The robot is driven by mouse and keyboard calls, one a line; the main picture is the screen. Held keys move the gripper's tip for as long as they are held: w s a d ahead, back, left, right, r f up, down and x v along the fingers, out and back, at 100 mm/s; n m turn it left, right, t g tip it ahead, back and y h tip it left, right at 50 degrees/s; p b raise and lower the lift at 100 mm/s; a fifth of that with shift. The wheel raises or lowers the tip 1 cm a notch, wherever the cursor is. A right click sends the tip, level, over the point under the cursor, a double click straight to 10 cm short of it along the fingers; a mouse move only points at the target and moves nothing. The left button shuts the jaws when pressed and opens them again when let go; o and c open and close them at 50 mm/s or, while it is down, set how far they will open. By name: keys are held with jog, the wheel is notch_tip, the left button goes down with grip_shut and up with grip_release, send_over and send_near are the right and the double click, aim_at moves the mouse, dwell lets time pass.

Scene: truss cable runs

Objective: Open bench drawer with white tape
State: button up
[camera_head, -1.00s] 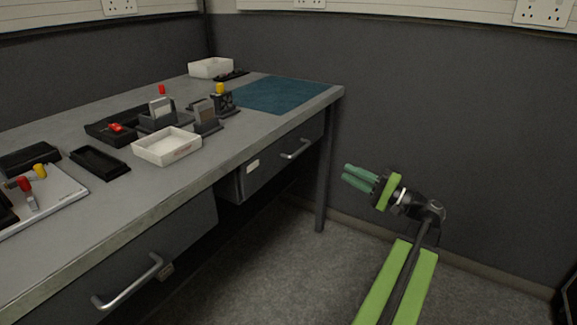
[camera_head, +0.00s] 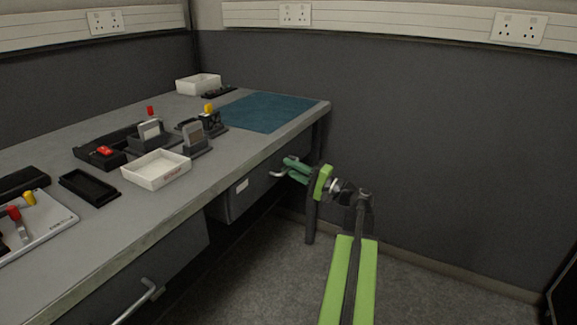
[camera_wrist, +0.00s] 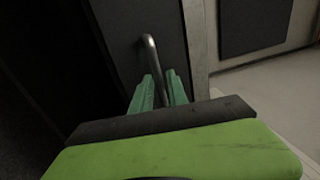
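The bench drawer with white tape (camera_head: 242,186) is the far one under the bench, and it looks shut. Its metal bar handle (camera_head: 284,171) is at the drawer's right part; it also shows in the wrist view (camera_wrist: 152,58). My gripper (camera_head: 288,170) is at this handle, with its green fingers pointing at the drawer front. In the wrist view my gripper (camera_wrist: 162,90) has its fingers apart, one on each side of the handle bar. A small gap shows beside the bar; contact is hard to tell.
A nearer drawer has a bar handle (camera_head: 136,303) at the lower left. The bench top (camera_head: 120,220) holds a white tray (camera_head: 157,171), black trays, stands and a blue mat (camera_head: 262,112). A bench leg stands behind my gripper. The floor (camera_head: 400,285) at right is clear.

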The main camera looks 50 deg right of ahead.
jog(key=shift+w, duration=0.3)
grip_shut()
jog(key=shift+a, duration=0.1)
dwell(1.2)
